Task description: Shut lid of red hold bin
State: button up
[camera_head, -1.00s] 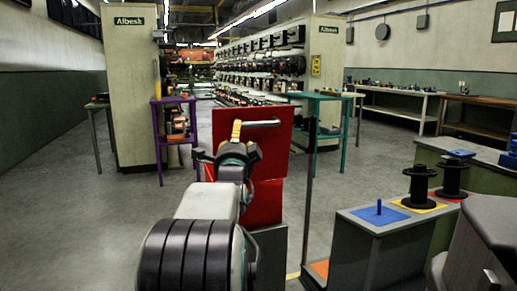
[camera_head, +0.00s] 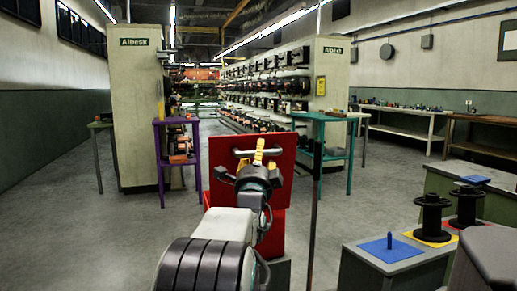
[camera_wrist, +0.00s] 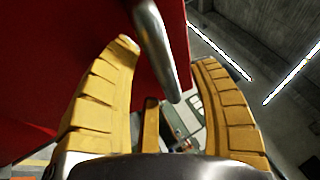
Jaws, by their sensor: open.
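The red lid (camera_head: 284,165) stands raised and upright above the red hold bin (camera_head: 270,236), its broad face toward me. A pale metal bar handle (camera_head: 243,152) runs across the lid's upper part. My gripper (camera_head: 259,152) is in front of the lid at handle height and covers part of it. In the wrist view, the yellow fingers are spread wide. The grey handle (camera_wrist: 157,45) lies across the space near the fingertips, with the red lid (camera_wrist: 70,50) behind it. I cannot tell whether a finger touches the handle. The bin's inside is hidden.
A teal stand (camera_head: 319,135) is just behind the lid on the right, and a purple stand (camera_head: 158,160) on the left. A dark upright post (camera_head: 315,190) stands close right of the bin. Black spools (camera_head: 432,215) stand on the right-hand bench. Floor at left is clear.

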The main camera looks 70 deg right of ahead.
jog(key=shift+w+d+r, duration=0.1)
jog(key=shift+d+r, duration=0.05)
jog(key=shift+d, duration=0.35)
jog(key=shift+c, duration=0.4)
grip_shut()
